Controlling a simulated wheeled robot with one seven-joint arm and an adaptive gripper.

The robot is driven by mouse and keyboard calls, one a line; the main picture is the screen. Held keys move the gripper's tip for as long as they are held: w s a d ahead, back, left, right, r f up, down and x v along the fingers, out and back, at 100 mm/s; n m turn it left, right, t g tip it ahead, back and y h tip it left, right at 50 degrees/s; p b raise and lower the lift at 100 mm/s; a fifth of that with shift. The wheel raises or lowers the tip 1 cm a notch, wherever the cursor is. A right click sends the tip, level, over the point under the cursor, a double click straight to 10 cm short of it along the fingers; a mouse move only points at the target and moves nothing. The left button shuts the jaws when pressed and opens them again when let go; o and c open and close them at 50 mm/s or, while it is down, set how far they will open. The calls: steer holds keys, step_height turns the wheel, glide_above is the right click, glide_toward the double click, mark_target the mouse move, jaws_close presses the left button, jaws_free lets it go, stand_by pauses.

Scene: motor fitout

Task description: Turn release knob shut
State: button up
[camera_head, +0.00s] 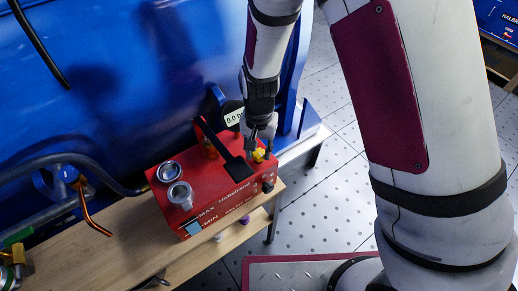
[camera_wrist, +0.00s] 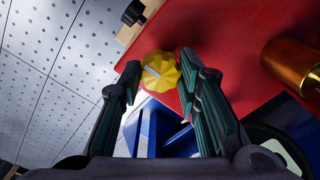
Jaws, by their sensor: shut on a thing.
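The yellow ribbed knob (camera_head: 258,155) sits on the top right of the red pump box (camera_head: 213,187). In the wrist view the knob (camera_wrist: 160,71) shows a pale line across its face, over the red surface (camera_wrist: 225,35). My gripper (camera_head: 261,147) reaches down to the knob from above. In the wrist view my gripper (camera_wrist: 159,66) has one fingertip on each side of the knob and is shut on it. In the head view the fingers partly hide the knob.
A black lever (camera_head: 226,153) stands close left of my gripper. A gauge reading 0.0 (camera_head: 233,117) is behind it. Two silver fittings (camera_head: 180,195) are on the box's left. A black knob (camera_head: 268,187) is on its front. The box rests on a wooden bench (camera_head: 130,245) beside a blue tank (camera_head: 110,80).

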mark_target(259, 153)
steer(key=shift+m, duration=0.3)
steer(key=o, duration=1.1)
steer(key=shift+o, duration=0.2)
step_height(259, 153, up, 12)
